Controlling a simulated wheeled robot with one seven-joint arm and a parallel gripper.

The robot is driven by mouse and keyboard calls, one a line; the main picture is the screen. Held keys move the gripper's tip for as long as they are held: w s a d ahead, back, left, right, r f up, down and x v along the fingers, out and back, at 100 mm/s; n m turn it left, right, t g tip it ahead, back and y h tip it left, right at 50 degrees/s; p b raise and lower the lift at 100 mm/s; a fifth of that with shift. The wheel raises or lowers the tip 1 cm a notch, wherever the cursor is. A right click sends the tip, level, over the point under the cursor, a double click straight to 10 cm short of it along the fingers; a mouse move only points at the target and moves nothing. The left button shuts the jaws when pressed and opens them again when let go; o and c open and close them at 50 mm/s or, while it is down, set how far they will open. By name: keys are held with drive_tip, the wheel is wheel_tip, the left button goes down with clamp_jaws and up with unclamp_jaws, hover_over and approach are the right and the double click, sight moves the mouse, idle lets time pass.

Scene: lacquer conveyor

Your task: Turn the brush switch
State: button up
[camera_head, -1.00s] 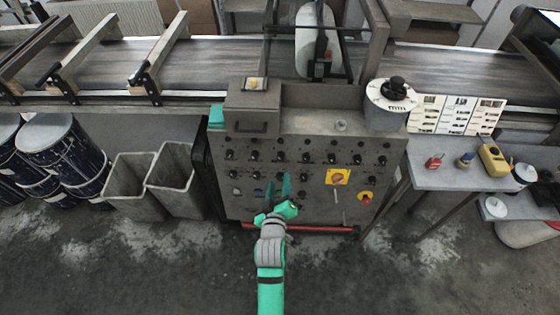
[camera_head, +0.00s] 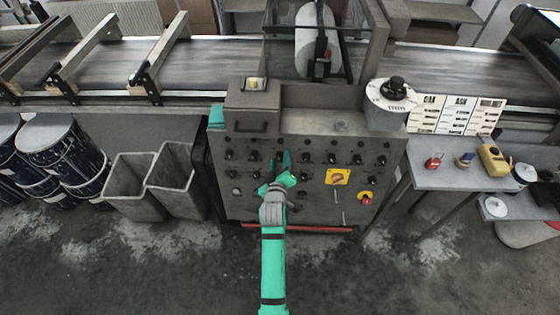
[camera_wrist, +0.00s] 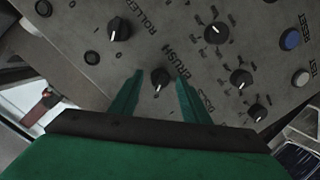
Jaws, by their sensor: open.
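The brush switch is a small black knob (camera_wrist: 160,80) with a white pointer mark, next to the word BRUSH on the grey control panel (camera_head: 305,205). In the wrist view it lies between the two green fingers of my gripper (camera_wrist: 158,92), with a space on each side. My gripper is open and does not appear to touch the knob. In the head view my gripper (camera_head: 282,163) is in front of the panel's upper middle and hides the knobs behind it.
Other black knobs sit close by, one near the word ROLLER (camera_wrist: 118,30) and one at the right (camera_wrist: 241,78). A blue button (camera_wrist: 290,39) is by RESET. Grey bins (camera_head: 172,180) stand left of the panel.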

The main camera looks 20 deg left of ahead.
drive_tip(key=shift+w, duration=0.1)
drive_tip(key=c, duration=1.1)
drive_tip(key=shift+o, duration=0.2)
drive_tip(key=shift+m, duration=0.3)
drive_tip(key=m, duration=0.4)
drive_tip(key=shift+d+m+y, duration=0.1)
drive_tip(key=shift+m+y, duration=0.3)
drive_tip(key=m, duration=0.5)
drive_tip(key=shift+y, duration=0.4)
drive_tip(key=shift+d+m, duration=0.1)
drive_tip(key=shift+m, duration=0.3)
drive_tip(key=o, duration=1.1)
drive_tip(key=shift+c, duration=0.2)
